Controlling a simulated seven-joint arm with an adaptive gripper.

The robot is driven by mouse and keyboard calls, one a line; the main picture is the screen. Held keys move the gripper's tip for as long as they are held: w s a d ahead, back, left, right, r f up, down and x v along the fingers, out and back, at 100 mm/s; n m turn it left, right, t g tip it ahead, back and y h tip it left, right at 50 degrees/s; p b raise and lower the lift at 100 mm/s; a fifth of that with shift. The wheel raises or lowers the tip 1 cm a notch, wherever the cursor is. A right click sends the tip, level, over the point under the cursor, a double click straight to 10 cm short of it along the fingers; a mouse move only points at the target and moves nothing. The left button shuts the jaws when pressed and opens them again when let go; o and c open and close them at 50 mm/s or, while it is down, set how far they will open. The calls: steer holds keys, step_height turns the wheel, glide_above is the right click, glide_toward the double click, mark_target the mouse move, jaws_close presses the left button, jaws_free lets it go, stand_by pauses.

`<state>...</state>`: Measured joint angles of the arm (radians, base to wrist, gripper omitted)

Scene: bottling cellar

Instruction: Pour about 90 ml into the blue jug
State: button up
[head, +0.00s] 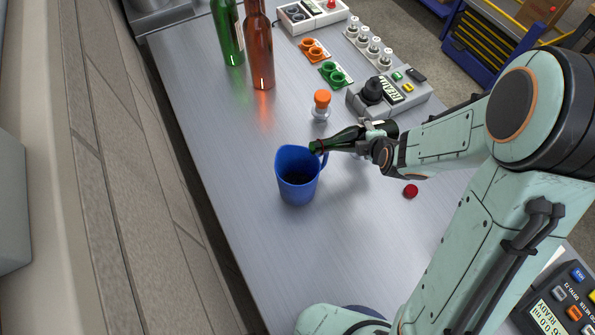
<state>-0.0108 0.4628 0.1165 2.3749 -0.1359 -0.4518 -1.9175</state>
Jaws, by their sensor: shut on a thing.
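The blue jug (297,186) stands upright on the metal bench, with its handle to the right and its open top showing a dark inside. My gripper (378,142) is shut on a dark green bottle (343,139) to the upper right of the jug. The bottle is tilted almost level, and its mouth points left at the jug's rim, near the handle. I cannot see a stream of liquid or tell the level in the jug.
A small orange-topped stopper (321,104) stands behind the jug. A red cap (410,191) lies to the right. A green bottle (229,40) and a brown bottle (259,50) stand at the back left. A grey device (400,98) sits behind my gripper. The bench left of the jug is clear.

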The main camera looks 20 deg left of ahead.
mark_target(350, 134)
steer(key=shift+w+d, duration=0.15)
steer(key=shift+d+y, duration=0.1)
steer(key=shift+y, duration=0.2)
stand_by(1.6)
